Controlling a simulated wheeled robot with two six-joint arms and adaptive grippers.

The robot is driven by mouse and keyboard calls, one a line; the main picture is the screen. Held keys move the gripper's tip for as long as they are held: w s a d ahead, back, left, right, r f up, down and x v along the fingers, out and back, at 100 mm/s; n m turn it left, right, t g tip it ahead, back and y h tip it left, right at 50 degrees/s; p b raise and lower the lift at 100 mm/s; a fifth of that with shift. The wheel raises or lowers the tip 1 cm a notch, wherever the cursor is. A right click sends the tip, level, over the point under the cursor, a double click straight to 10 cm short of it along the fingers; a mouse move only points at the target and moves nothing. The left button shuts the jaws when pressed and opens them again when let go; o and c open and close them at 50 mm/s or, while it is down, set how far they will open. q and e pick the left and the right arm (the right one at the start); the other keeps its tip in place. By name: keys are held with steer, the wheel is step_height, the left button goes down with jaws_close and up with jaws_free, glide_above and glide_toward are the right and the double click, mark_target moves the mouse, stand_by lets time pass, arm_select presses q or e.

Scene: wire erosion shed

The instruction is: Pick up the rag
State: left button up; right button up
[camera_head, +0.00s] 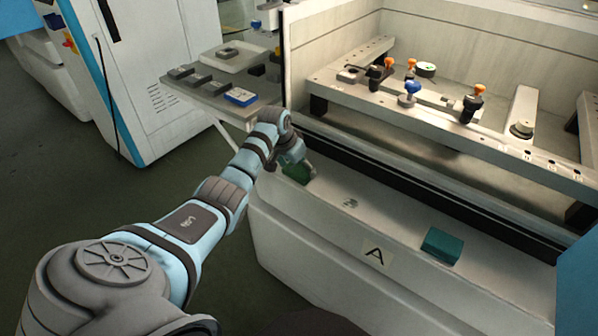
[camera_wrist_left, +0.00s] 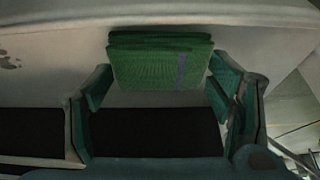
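The rag, a folded green cloth (camera_head: 297,174), lies on the pale front ledge of the machine, partly hidden by my left gripper (camera_head: 300,163). In the left wrist view the rag (camera_wrist_left: 160,62) shows its layered folds and a grey stripe near its right side. My left gripper (camera_wrist_left: 160,88) is open, with one finger on each side of the rag's near part. Small gaps seem to show between the fingers and the cloth. My right gripper is in neither view.
A teal block (camera_head: 442,246) lies on the ledge to the right, near a label "A" (camera_head: 377,252). A side shelf (camera_head: 215,95) with small blocks stands behind my left arm. A raised clamping frame (camera_head: 440,120) with orange and blue knobs is behind the ledge.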

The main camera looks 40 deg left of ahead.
arm_select(q)
steer(key=shift+c, duration=1.1)
